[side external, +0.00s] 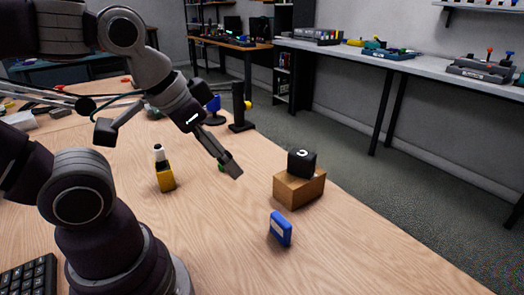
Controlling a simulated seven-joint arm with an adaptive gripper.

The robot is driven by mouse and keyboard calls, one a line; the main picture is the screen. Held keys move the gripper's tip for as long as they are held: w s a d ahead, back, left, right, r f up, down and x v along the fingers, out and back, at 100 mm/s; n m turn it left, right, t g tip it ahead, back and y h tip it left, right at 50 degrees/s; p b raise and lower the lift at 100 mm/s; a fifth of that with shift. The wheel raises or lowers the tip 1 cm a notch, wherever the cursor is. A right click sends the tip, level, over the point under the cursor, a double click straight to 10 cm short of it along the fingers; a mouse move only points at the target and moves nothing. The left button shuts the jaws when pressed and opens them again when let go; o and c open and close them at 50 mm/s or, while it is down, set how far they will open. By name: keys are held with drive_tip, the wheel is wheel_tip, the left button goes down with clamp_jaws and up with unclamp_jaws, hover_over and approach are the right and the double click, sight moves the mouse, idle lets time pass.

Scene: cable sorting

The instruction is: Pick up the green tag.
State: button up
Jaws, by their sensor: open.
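A small green thing (221,168), likely the green tag, shows on the wooden table just beside my gripper's right finger. Only a sliver of it is visible, and the finger hides the rest. My gripper (168,149) is open, its two fingers spread wide above the table. Nothing is seen between the fingers in a grip. I cannot tell how high the fingertips are over the green thing.
A yellow bottle with a white and black top (165,170) stands near my gripper. A black cube (302,163) sits on a wooden block (299,188) to the right. A blue box (280,229) stands nearer. A black stand (240,108) is behind. The front right table is clear.

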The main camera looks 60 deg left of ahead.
drive_tip(key=w+a+f+n+g+y, duration=0.1)
drive_tip(key=w+a, duration=0.4)
drive_tip(key=a, duration=0.3)
drive_tip(key=w+a+f+g, duration=0.1)
drive_tip(key=w+a+f, duration=0.1)
drive_tip(key=w+a, duration=0.45)
drive_tip(key=s+a+f+n, duration=0.1)
drive_tip(key=a+f, duration=0.2)
drive_tip(key=a, duration=0.3)
drive_tip(key=s+a+f, duration=0.1)
drive_tip(key=a+f, duration=0.3)
drive_tip(key=a, duration=0.2)
drive_tip(key=shift+t, duration=0.5)
drive_tip(key=x, duration=1)
drive_tip(key=shift+s+f, duration=0.15)
drive_tip(key=shift+s, duration=0.15)
drive_tip(key=c, duration=0.9)
